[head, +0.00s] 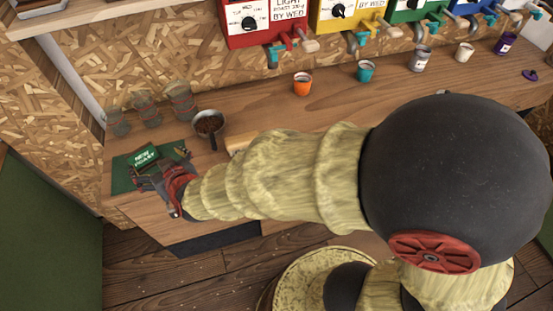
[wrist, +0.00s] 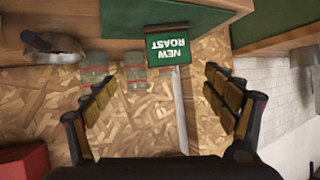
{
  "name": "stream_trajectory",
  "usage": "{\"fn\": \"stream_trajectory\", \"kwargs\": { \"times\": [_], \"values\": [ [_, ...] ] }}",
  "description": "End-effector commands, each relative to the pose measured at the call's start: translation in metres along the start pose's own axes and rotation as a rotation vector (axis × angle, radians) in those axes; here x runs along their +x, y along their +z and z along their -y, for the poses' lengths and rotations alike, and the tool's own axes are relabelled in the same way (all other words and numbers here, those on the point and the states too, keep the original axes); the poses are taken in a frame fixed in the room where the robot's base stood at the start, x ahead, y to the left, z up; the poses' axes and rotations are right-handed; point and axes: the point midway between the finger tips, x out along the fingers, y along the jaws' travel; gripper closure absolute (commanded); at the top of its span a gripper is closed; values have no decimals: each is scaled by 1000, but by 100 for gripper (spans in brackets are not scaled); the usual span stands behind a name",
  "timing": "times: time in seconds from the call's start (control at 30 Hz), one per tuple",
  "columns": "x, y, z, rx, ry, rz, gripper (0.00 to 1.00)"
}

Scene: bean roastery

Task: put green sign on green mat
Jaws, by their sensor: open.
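The green sign (head: 143,157), lettered "NEW ROAST", is upright over the green mat (head: 121,181) at the left end of the wooden counter. In the wrist view the sign (wrist: 168,50) appears upside down, its base edge meeting the mat (wrist: 150,16); it looks to be standing on it. My gripper (head: 168,174) is just in front of the sign, low over the mat. In the wrist view its fingers (wrist: 160,95) are spread wide, with the sign beyond the tips, between them and apart from both. My gripper hides part of the mat in the head view.
A pan of beans (head: 209,125) stands right of the mat. An orange cup (head: 302,84) and a teal cup (head: 365,71) stand farther right, below the dispensers.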

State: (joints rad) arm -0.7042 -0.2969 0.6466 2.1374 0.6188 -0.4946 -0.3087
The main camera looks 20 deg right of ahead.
Motion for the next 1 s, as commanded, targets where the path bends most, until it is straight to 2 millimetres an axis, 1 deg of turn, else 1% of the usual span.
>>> {"fn": "stream_trajectory", "kwargs": {
  "times": [0.03, 0.07, 0.1, 0.17, 0.2, 0.27, 0.3, 0.37, 0.4, 0.47, 0.5, 0.6, 0.7, 0.77, 0.83, 1.0],
  "values": [
    [-15, -19, -18, 26, -8, 20, 15],
    [-25, -26, -26, 38, -16, 42, 15],
    [-39, -34, -40, 50, -22, 74, 15],
    [-64, -40, -60, 63, -24, 124, 15],
    [-82, -42, -74, 70, -19, 160, 15],
    [-112, -42, -96, 79, -1, 212, 15],
    [-134, -40, -111, 84, 17, 250, 15],
    [-168, -33, -133, 93, 55, 308, 15],
    [-190, -26, -148, 101, 85, 346, 15],
    [-223, -15, -166, 115, 134, 401, 15],
    [-243, -7, -177, 125, 167, 435, 15],
    [-285, 12, -196, 151, 240, 504, 15],
    [-311, 24, -206, 171, 289, 549, 15],
    [-319, 29, -208, 177, 304, 565, 15],
    [-323, 31, -210, 181, 312, 574, 15],
    [-323, 32, -209, 181, 311, 576, 15]
  ]
}}
